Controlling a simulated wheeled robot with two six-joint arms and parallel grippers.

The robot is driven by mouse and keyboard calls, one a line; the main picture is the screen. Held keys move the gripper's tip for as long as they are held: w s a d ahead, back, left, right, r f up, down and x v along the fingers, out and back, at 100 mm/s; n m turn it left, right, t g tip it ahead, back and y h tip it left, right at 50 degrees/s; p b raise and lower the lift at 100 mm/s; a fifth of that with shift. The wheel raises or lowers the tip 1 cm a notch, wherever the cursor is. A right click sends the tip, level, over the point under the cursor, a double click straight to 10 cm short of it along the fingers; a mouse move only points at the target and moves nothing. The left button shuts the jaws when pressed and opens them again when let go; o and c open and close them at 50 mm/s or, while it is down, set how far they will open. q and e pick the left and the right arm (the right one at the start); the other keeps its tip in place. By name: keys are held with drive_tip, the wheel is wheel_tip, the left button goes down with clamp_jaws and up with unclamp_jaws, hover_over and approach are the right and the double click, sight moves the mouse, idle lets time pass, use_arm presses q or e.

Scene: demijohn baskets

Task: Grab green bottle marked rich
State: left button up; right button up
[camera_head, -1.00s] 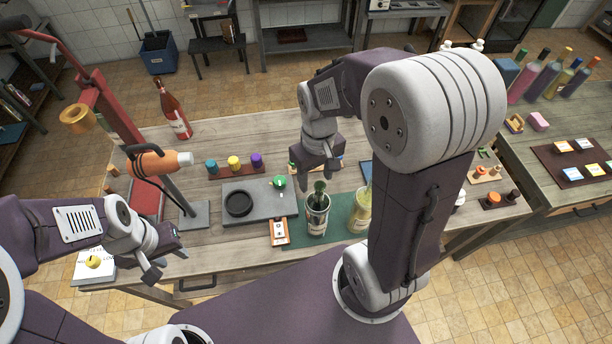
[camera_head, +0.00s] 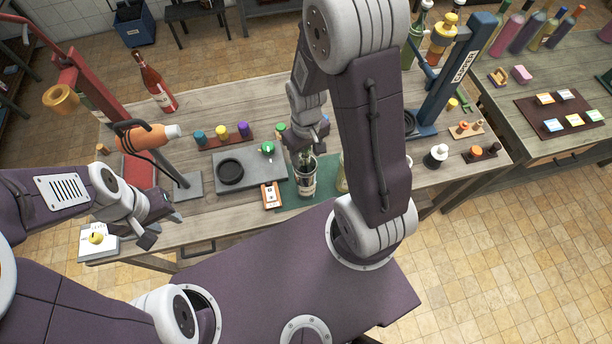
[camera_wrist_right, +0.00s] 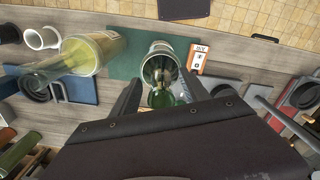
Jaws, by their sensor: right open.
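A green bottle (camera_head: 304,182) with a pale label stands on a green mat (camera_head: 288,197) near the table's front edge. It also shows in the right wrist view (camera_wrist_right: 158,68), neck toward the camera; I cannot read its label. My right gripper (camera_head: 308,138) is open above it. In the right wrist view its fingers (camera_wrist_right: 158,92) lie on either side of the bottle's neck, with no clear contact. A yellow-green bottle (camera_wrist_right: 100,52) stands beside it, mostly hidden by my right arm in the head view. My left gripper (camera_head: 160,227) is open and empty at the table's left.
A red bottle (camera_head: 154,83) stands at the back left. A blue stand (camera_head: 454,75) and another green bottle (camera_head: 414,42) are at the right.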

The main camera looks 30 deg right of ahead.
drive_tip(key=shift+w+a+f, duration=0.1)
drive_tip(key=shift+w, duration=0.1)
drive_tip(key=shift+s, duration=0.1)
drive_tip(key=c, duration=0.9)
clamp_jaws()
drive_tip(key=shift+s, duration=0.15)
drive_tip(key=shift+s, duration=0.15)
